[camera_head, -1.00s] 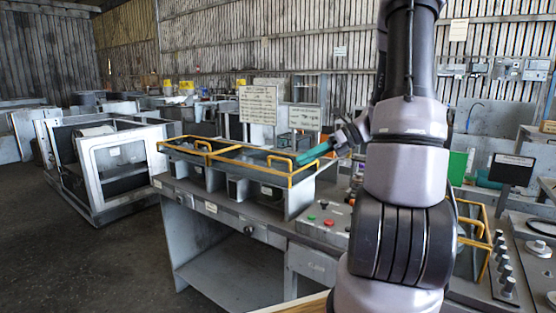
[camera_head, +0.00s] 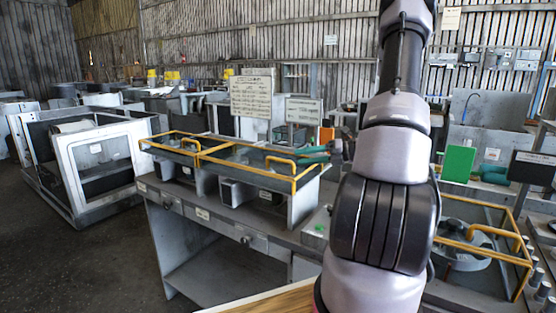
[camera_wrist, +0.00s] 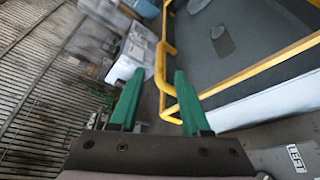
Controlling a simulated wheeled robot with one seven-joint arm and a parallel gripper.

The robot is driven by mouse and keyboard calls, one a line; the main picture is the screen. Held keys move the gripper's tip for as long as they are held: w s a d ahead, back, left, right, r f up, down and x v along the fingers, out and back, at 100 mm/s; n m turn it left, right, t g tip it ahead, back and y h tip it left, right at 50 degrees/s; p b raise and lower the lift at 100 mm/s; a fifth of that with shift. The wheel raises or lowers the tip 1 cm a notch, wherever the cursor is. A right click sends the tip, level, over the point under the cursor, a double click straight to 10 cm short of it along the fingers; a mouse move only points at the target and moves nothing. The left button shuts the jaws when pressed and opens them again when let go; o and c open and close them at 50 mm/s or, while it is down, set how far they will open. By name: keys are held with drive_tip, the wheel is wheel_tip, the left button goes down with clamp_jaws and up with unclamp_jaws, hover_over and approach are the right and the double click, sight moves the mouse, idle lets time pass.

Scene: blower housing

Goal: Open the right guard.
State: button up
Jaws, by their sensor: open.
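A yellow-framed guard (camera_head: 247,178) with a raised handle (camera_head: 281,160) covers the right part of the bench at the centre in the head view. Another yellow-framed guard (camera_head: 463,287), with its own handle (camera_head: 490,231), lies over a round grey part at the right. My gripper (camera_head: 309,155) is open and empty beside the right end of the central guard. In the wrist view, my green fingers (camera_wrist: 157,78) point at a yellow handle (camera_wrist: 164,62), which shows between and beyond their tips. I see no clear contact.
Two white signs (camera_head: 251,97) stand behind the central guard. A green panel (camera_head: 458,163) and a black sign (camera_head: 532,168) stand at the right. A white-framed cabinet (camera_head: 98,165) is at the left. Open floor (camera_head: 90,265) lies at front left.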

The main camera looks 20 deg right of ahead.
sight(280, 160)
drive_tip(key=x, duration=0.8)
drive_tip(key=shift+w+a+f, duration=0.15)
drive_tip(key=shift+w+a, duration=0.05)
drive_tip(key=shift+a, duration=0.1)
clamp_jaws()
idle(1.0)
